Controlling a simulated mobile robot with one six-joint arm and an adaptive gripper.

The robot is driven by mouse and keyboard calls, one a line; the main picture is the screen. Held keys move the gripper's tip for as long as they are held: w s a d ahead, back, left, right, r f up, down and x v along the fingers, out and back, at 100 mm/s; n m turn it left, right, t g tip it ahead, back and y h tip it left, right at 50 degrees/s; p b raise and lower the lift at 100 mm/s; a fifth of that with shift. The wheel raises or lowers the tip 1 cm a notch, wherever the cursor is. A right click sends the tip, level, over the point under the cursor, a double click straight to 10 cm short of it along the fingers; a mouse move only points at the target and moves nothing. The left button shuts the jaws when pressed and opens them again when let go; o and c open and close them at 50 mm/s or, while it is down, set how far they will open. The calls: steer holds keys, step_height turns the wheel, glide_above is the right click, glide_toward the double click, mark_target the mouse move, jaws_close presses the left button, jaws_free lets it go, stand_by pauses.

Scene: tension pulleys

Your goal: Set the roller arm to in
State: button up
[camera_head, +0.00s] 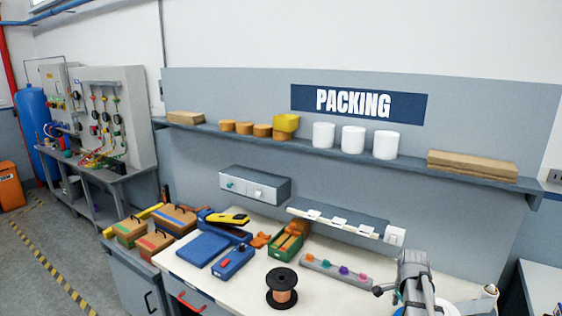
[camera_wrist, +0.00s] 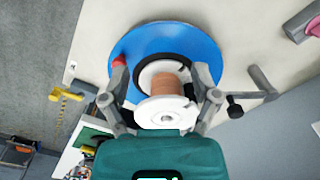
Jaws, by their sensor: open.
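In the wrist view, a blue disc (camera_wrist: 205,45) carries a copper-wound spool (camera_wrist: 168,86) with white flanges and a red mark at the disc's upper left. My gripper (camera_wrist: 162,72) is open, with one finger on each side of the spool in the picture; I cannot tell whether they touch it. A grey bent bar (camera_wrist: 263,80) with a black knob (camera_wrist: 235,106) lies just right of the right finger, perhaps the roller arm; its setting cannot be read. In the head view my gripper (camera_head: 412,290) is at the lower right and hides much of this fixture.
A dark-flanged copper spool (camera_head: 282,288) stands on the pale bench. A shelf (camera_head: 350,153) runs above.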

steer(key=s+a+f+n+b, duration=0.2)
steer(key=s+a+n, duration=0.3)
steer(key=a+n, duration=0.3)
steer(key=s+a+f+n+b, duration=0.3)
steer(key=a+n, duration=0.5)
steer(key=a, duration=0.3)
steer(key=shift+s+a+f+b, duration=0.3)
steer(key=shift+s+f, duration=0.35)
steer(key=shift+s, duration=0.25)
steer(key=c, duration=0.3)
steer(key=shift+d, duration=0.1)
